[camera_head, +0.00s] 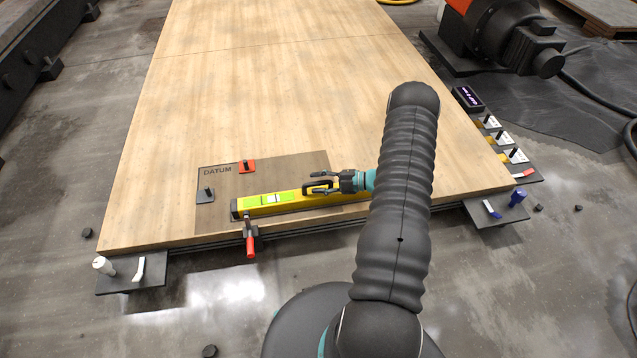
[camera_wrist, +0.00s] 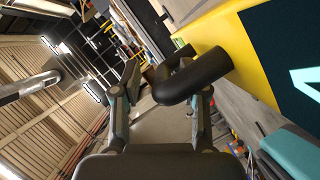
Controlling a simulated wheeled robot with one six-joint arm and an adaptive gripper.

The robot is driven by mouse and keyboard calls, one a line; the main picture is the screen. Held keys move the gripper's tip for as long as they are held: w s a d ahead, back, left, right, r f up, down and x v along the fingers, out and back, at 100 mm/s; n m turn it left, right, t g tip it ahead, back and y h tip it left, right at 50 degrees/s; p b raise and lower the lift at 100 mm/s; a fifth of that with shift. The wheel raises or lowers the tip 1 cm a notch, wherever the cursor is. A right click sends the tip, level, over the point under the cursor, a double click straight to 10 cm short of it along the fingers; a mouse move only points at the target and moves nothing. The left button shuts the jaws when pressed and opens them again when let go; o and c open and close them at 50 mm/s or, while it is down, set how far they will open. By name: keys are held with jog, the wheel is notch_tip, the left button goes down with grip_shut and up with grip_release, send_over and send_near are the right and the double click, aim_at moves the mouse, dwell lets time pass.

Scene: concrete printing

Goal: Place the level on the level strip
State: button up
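The level (camera_head: 268,204) is a long yellow bar with a bright green label and a dark end cap. It lies along the front edge of the wooden table in the head view. Its yellow body (camera_wrist: 262,62) and curved black handle (camera_wrist: 192,80) show in the wrist view. My gripper (camera_head: 318,181) is at the handle, fingers apart. In the wrist view my gripper (camera_wrist: 160,108) has its fingers spread, and the handle crosses in front of the right one. I cannot make out a separate level strip; the brown DATUM board (camera_head: 290,170) lies behind and partly under the level.
A red clamp (camera_head: 247,166) and a grey clamp (camera_head: 205,194) stand on the DATUM board. A red-handled clamp (camera_head: 250,240) sits at the front edge. Small side shelves (camera_head: 130,275) hold knobs and levers. The rear tabletop (camera_head: 270,70) is clear.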

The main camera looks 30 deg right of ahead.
jog(key=v, duration=1.1)
jog(key=s+a+r+n+g+h, duration=0.1)
jog(key=a+r+n+g+h, duration=0.15)
jog(key=a+r+n, duration=0.5)
jog(key=s+a+r+n+g+h, duration=0.1)
jog(key=s+a+r+n+g, duration=0.2)
jog(key=r+n, duration=0.65)
jog(key=a+r+n+g+h, duration=0.25)
jog(key=a+r+n, duration=0.4)
jog(key=r, duration=0.35)
jog(key=s+a+r+n+t+h, duration=0.2)
jog(key=s+r+n, duration=0.4)
jog(key=s+n, duration=0.3)
jog(key=s+a+r+n+t+h, duration=0.2)
jog(key=s+a+r+n+h, duration=0.2)
jog(key=s+n, duration=0.5)
notch_tip(320, 180, up, 3)
jog(key=a+n, duration=0.2)
jog(key=n, duration=0.5)
jog(key=shift+a+n+t+h, duration=0.3)
jog(key=shift+n+t, duration=0.05)
jog(key=shift+t, duration=0.05)
